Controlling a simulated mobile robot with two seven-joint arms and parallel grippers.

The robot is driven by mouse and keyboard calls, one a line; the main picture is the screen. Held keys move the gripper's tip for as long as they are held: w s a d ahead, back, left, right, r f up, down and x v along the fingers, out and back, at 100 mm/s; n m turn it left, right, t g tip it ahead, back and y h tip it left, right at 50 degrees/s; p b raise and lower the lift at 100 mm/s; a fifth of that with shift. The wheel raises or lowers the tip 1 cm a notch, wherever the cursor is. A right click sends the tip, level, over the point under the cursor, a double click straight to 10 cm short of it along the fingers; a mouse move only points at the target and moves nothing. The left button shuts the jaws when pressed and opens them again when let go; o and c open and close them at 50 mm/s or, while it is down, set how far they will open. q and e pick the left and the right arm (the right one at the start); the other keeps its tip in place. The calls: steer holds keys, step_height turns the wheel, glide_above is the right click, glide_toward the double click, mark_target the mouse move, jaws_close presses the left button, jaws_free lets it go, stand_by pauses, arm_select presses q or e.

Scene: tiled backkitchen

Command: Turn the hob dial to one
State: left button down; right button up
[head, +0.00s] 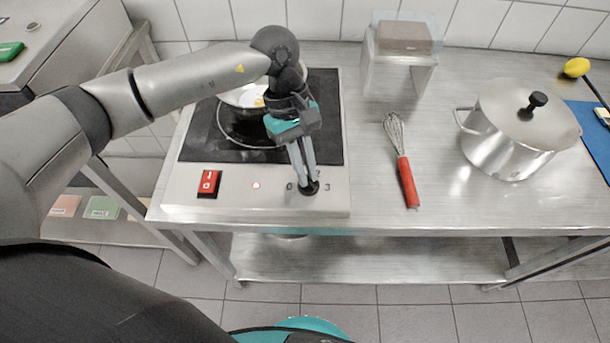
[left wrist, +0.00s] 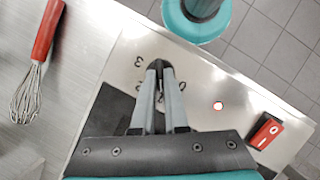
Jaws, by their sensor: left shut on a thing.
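The hob (head: 190,143) is a steel unit with a black glass top, standing on the left of the steel table. Its dark dial (head: 309,188) is on the front panel, with the figures 0 and 3 showing beside it. My left gripper (head: 306,182) points down and is shut on the dial. In the left wrist view the fingertips (left wrist: 158,68) meet around the dark dial (left wrist: 158,64), which they partly hide, so I cannot read its setting. A lit red lamp (head: 256,185) and a red switch (head: 209,182) sit left of the dial. My right gripper is not in view.
A pan (head: 244,97) sits on the hob behind my left gripper. A whisk with a red handle (head: 407,182) lies right of the hob. A lidded pot (head: 513,135) and a small steel stand (head: 398,72) are farther off. Bare table lies between whisk and pot.

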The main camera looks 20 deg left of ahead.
arm_select(q)
steer(key=shift+m+b, duration=0.35)
steer(key=shift+m, duration=0.05)
steer(key=c, duration=0.9)
jaws_free()
steer(key=shift+c, duration=0.2)
steer(key=shift+w+r, duration=0.1)
steer(key=p+v, duration=0.1)
steer(key=v, duration=1.4)
steer(key=shift+w, duration=0.15)
